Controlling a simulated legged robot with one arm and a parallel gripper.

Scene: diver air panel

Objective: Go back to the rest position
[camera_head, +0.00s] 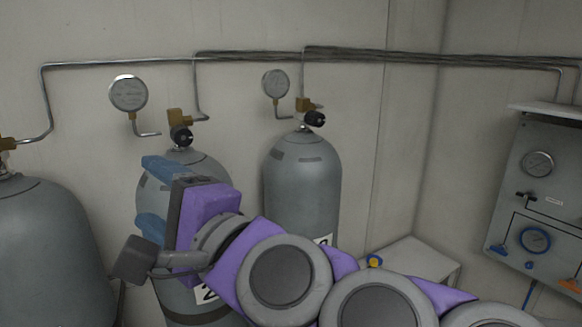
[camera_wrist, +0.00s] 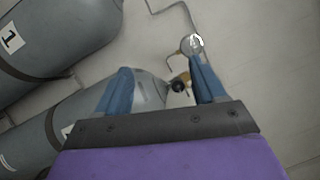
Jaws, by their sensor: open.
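My gripper (camera_head: 158,198) is purple with blue fingers and stands in front of the middle grey cylinder (camera_head: 215,178) in the head view. Its fingers point left and are spread apart with nothing between them. In the wrist view my gripper (camera_wrist: 160,88) is open, and the black valve knob (camera_wrist: 178,86) with its brass fitting shows beyond the gap between the fingers. I cannot tell how far the fingers are from the cylinder. My arm stretches from the lower right across the head view and hides the lower part of the middle cylinder.
Grey cylinders stand at the left (camera_head: 45,250) and right (camera_head: 302,190) of the middle one. Round gauges (camera_head: 128,93) and metal pipes run along the wall. A control panel (camera_head: 538,200) hangs at the right, near a white box (camera_head: 420,258). Open space lies above my arm.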

